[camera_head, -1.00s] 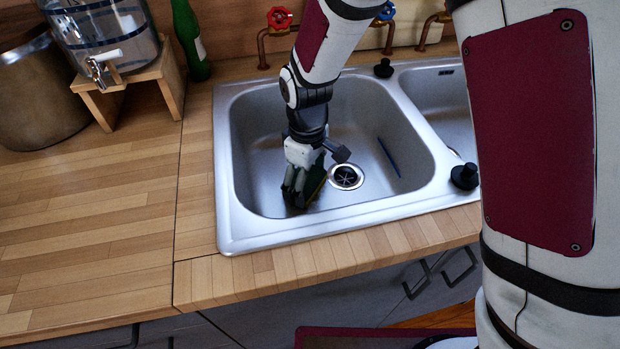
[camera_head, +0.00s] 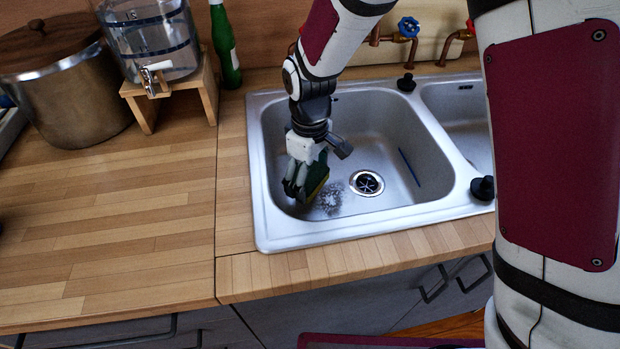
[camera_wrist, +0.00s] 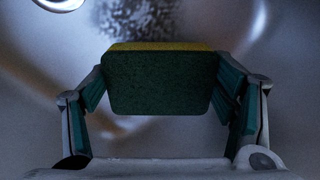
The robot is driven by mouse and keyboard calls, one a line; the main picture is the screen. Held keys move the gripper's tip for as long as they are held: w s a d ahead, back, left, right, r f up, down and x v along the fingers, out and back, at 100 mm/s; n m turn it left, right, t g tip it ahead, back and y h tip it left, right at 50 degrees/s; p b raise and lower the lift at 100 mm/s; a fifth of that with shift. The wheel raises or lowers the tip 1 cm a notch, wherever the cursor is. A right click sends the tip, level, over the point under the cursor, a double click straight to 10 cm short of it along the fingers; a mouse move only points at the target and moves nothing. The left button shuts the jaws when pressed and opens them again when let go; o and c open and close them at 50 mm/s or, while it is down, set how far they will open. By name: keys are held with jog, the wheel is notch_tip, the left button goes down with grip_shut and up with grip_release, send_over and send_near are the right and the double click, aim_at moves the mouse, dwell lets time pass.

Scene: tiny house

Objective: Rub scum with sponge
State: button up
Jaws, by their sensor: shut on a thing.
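My gripper (camera_head: 306,182) is down inside the left sink basin (camera_head: 398,135), shut on a sponge (camera_head: 318,178). In the wrist view the sponge (camera_wrist: 160,82) shows a dark green face and a yellow layer along its far edge, held between the two fingers (camera_wrist: 160,110). A dark speckled patch of scum (camera_head: 331,200) lies on the basin floor between the sponge and the drain (camera_head: 367,183). The scum also shows in the wrist view (camera_wrist: 155,18), just beyond the sponge. I cannot tell whether the sponge touches the basin floor.
A second basin (camera_head: 465,115) adjoins on the right, with dark stoppers (camera_head: 482,188) on the rim. A water dispenser (camera_head: 150,40), green bottle (camera_head: 224,45) and metal pot (camera_head: 65,90) stand at the back left. The wooden counter (camera_head: 120,230) at left is mostly clear.

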jog(key=shift+r+p, duration=1.05)
jog(key=shift+r, duration=0.75)
jog(key=shift+f, duration=0.1)
